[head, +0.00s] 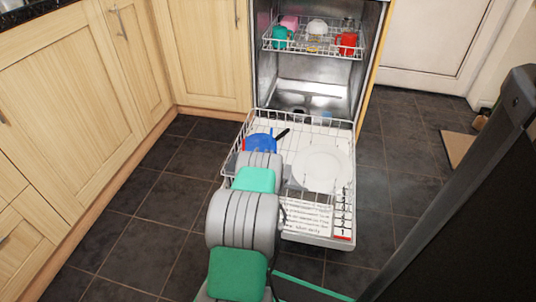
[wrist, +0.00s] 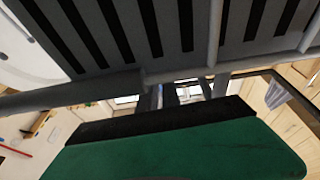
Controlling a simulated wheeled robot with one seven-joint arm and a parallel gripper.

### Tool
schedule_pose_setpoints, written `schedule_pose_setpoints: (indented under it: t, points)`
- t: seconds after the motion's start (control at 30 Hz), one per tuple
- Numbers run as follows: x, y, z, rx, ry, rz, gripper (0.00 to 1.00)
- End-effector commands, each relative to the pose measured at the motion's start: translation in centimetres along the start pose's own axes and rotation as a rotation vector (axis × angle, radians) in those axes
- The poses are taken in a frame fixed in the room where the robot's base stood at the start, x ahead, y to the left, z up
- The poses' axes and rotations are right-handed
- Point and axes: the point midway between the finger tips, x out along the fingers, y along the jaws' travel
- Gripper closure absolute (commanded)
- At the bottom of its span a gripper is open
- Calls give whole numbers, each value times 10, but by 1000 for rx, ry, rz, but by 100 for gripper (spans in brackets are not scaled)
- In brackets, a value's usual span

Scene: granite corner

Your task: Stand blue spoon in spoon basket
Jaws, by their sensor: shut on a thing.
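My gripper (wrist: 190,92) shows small and dark in the wrist view, largely masked by my own green-covered wrist part. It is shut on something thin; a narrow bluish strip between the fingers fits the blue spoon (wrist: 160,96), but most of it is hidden. The spoon basket (wrist: 125,35) appears as a grey wall with dark slots across the top of the wrist view, very close to my gripper. Whether the spoon is inside or outside it I cannot tell. In the head view my arm hides the gripper and spoon.
The dishwasher's lower rack (head: 313,122) is pulled out over the open door. It carries a white plate (head: 322,168), a blue dish (head: 261,143) and a black handle (head: 282,133). Cups stand in the upper rack (head: 310,50). Wooden cabinets (head: 65,85) line the left; dark floor is clear.

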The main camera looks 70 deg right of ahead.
Motion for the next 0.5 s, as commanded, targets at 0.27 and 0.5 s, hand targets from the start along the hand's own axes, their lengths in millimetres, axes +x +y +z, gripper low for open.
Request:
schedule_pose_setpoints:
  t: [0.27,0.5]
  points:
    - [-2,0,5,0,1,0,100]
    - [-2,0,5,0,1,0,82]
